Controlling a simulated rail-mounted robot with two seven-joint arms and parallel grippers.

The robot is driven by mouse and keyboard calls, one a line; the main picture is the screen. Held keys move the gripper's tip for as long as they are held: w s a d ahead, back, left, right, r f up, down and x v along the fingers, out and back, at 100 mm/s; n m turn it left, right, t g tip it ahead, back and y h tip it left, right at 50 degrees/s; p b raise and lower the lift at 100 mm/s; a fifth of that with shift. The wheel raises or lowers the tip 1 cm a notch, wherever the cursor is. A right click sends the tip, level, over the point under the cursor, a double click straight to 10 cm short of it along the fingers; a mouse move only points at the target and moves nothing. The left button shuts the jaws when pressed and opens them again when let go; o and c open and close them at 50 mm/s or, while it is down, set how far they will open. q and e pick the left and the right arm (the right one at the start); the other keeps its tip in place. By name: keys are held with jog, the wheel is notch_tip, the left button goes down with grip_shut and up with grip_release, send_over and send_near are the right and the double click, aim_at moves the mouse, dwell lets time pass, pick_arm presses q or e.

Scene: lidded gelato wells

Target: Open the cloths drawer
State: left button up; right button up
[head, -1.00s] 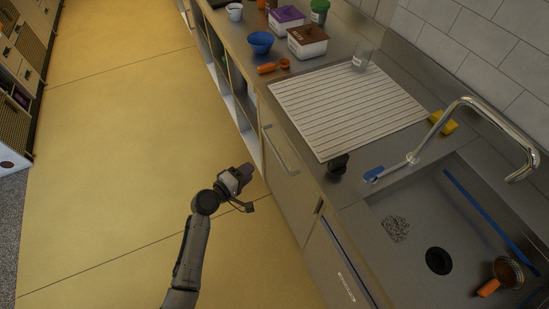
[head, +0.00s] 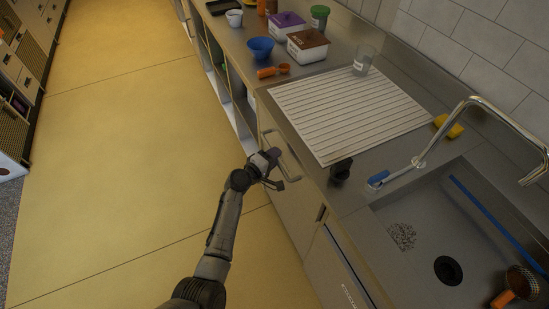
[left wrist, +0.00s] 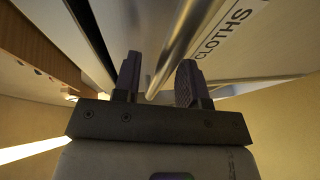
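The cloths drawer (head: 296,208) is a flat front below the counter, and it looks shut. Its bar handle (head: 283,148) runs along the upper part of the front. In the left wrist view the drawer front bears the label CLOTHS (left wrist: 222,36), and the metal handle (left wrist: 178,48) shows close up. My left gripper (head: 274,164) is at the handle. In the left wrist view its two fingers (left wrist: 158,74) are apart, with the bar appearing between them; I cannot tell whether they touch it. My right gripper is not in view.
Above the drawer is a ribbed draining board (head: 350,112). A sink (head: 400,265) with a tap (head: 470,105) lies at the right. A blue bowl (head: 261,48), an orange scoop (head: 268,72) and tubs stand farther back. The yellow floor (head: 120,150) at the left is clear.

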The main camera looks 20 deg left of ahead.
pick_arm(q)
jog(key=shift+w+d, duration=0.1)
jog(key=shift+w, duration=0.1)
grip_shut()
dwell(0.4)
